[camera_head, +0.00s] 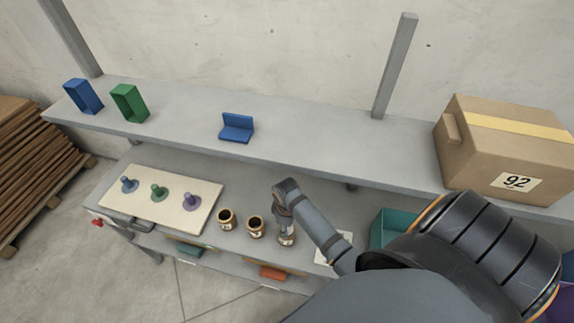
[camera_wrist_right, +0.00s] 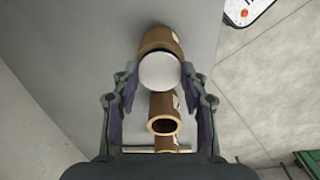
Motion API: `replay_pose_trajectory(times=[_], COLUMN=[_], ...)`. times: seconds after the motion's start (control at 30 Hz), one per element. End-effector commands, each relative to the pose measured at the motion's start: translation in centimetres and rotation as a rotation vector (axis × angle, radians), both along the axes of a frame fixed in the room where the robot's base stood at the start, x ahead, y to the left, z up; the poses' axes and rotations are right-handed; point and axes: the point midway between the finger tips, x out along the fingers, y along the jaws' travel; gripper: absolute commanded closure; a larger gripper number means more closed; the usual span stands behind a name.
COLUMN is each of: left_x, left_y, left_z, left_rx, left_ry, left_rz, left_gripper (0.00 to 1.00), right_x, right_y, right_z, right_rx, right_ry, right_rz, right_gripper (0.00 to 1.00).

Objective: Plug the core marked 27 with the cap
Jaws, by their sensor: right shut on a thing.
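Three brown cores stand in a row on the workbench: the left core (camera_head: 226,218), the middle core (camera_head: 255,227) and the right core (camera_head: 287,239). Their labels are too small to read. My right gripper (camera_head: 285,213) is directly above the right core, pointing down. In the right wrist view my right gripper (camera_wrist_right: 160,82) is shut on a round white cap (camera_wrist_right: 160,71). The cap covers the mouth of the nearest core (camera_wrist_right: 158,40); whether it is seated or just above cannot be told. The other cores (camera_wrist_right: 163,115) show dark open mouths. My left gripper is not in view.
A cream board (camera_head: 178,212) with blue, green and purple pegs is at the left. A shelf (camera_head: 300,160) above the bench holds blue and green holders and a carton (camera_head: 505,150) marked 92. A teal bin (camera_head: 388,228) stands right of the cores.

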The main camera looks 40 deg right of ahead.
Motion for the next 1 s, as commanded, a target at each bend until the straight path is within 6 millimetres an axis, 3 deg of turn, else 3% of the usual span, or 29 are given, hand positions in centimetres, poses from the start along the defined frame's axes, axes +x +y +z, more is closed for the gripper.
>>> replay_pose_trajectory(times=[0.03, 0.07, 0.23, 0.53, 0.63, 1.0], left_x=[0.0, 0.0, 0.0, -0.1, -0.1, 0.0], left_y=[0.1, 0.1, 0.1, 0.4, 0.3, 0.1], left_z=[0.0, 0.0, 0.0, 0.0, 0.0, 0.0], left_rx=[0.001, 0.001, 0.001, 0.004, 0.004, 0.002], left_ry=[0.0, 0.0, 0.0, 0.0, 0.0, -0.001], left_rz=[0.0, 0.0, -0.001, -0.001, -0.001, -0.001], left_gripper=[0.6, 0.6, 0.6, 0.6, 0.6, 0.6], right_x=[0.0, 0.0, 0.0, 0.0, 0.1, 0.1], right_y=[0.0, 0.0, 0.0, 0.0, 0.0, 0.0], right_z=[0.0, 0.0, 0.0, 0.1, 0.9, 9.3], right_rx=[0.0, 0.0, 0.0, 0.0, 0.0, -0.002], right_ry=[0.0, 0.0, 0.0, 0.0, -0.003, -0.005], right_rz=[0.0, 0.0, 0.0, 0.0, 0.0, 0.001], right_gripper=[0.67, 0.52, 0.29, 0.29, 0.29, 0.29])
